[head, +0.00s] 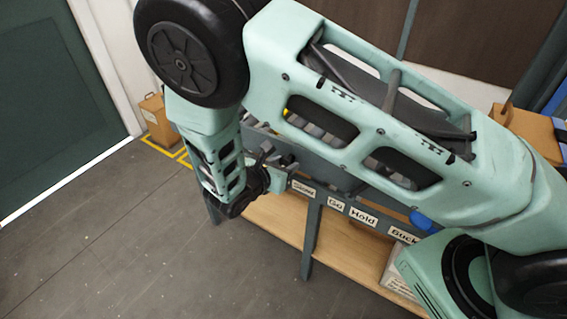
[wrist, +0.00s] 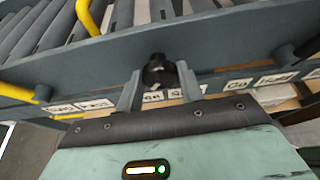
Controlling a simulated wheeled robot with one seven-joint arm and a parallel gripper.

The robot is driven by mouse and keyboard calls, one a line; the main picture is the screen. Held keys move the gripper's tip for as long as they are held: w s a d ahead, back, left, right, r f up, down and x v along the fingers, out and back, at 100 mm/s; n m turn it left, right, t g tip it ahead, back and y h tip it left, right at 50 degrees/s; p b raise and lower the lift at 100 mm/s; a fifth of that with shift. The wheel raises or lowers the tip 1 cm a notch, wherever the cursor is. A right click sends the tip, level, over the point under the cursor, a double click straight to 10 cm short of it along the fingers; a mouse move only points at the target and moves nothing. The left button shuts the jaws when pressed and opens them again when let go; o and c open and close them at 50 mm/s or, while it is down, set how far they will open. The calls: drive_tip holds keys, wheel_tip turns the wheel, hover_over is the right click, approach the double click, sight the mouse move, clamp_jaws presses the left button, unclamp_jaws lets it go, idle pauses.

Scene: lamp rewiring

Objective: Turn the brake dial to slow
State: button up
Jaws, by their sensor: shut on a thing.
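The brake dial, a dark round knob (wrist: 158,72), sits on the side rail of the roller conveyor in the wrist view. My gripper (wrist: 160,84) has one finger on each side of it and is shut on it. Small white labels, partly covered, lie just below the dial; their words and the dial's pointer are too small to read. In the head view my gripper (head: 287,168) is at the rail's left part, and the dial is hidden behind it.
The grey rail (wrist: 235,50) carries rollers (wrist: 140,12) and yellow bars (wrist: 88,17). Labels "Go" (head: 335,205) and "Hold" (head: 363,217) line its front. A blue knob (head: 421,221) is farther right. A cardboard box (head: 155,120) stands on the floor behind. The left floor is clear.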

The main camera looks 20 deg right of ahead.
drive_tip(key=n+g+h+p, duration=0.1)
drive_tip(key=n+p, duration=0.1)
drive_tip(key=shift+w+a+n, duration=0.1)
drive_tip(key=shift+n, duration=0.2)
drive_tip(key=n+g+h, duration=0.1)
drive_tip(key=n, duration=0.1)
drive_tip(key=shift+f+n+g+h+p, duration=0.1)
drive_tip(key=shift+n+g+h+p, duration=0.2)
drive_tip(key=shift+h+p, duration=0.1)
drive_tip(key=n+h, duration=0.1)
drive_tip(key=n, duration=0.1)
drive_tip(key=n+b, duration=0.1)
drive_tip(key=n, duration=0.1)
drive_tip(key=shift+w+a+f+g+h, duration=0.1)
drive_tip(key=shift+f+g+h, duration=0.1)
drive_tip(key=shift+g+h, duration=0.2)
drive_tip(key=shift+n+h+b, duration=0.6)
drive_tip(key=shift+n+h, duration=0.1)
drive_tip(key=shift+n, duration=1.1)
drive_tip(key=o, duration=1)
